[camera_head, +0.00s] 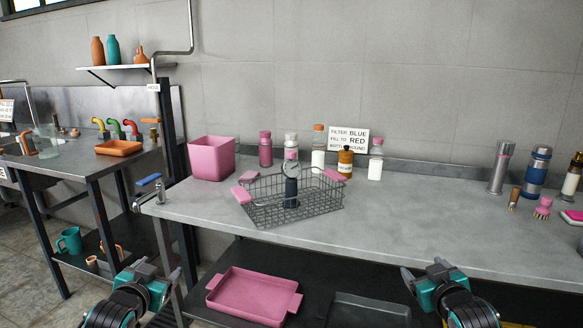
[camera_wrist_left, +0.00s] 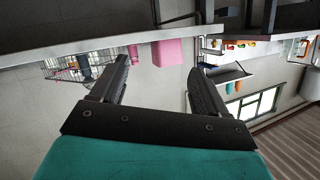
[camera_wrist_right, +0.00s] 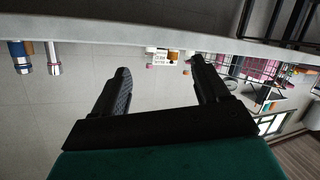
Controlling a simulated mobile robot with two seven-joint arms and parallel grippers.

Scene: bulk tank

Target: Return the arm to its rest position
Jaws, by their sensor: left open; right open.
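My left gripper (camera_head: 150,272) is at the lower left of the head view, in front of the table and apart from everything. Its two fingers stand open and empty in the left wrist view (camera_wrist_left: 158,82). My right gripper (camera_head: 432,275) is at the lower right of the head view, in front of the table's front edge. Its fingers are open with nothing between them in the right wrist view (camera_wrist_right: 160,80). Neither gripper touches an object.
The grey table (camera_head: 420,220) carries a wire basket (camera_head: 322,208) holding a dark bottle, a pink bin (camera_head: 212,158), several bottles behind, and flasks (camera_head: 537,170) at right. A pink tray (camera_head: 250,295) lies on the lower shelf. The table's right front is clear.

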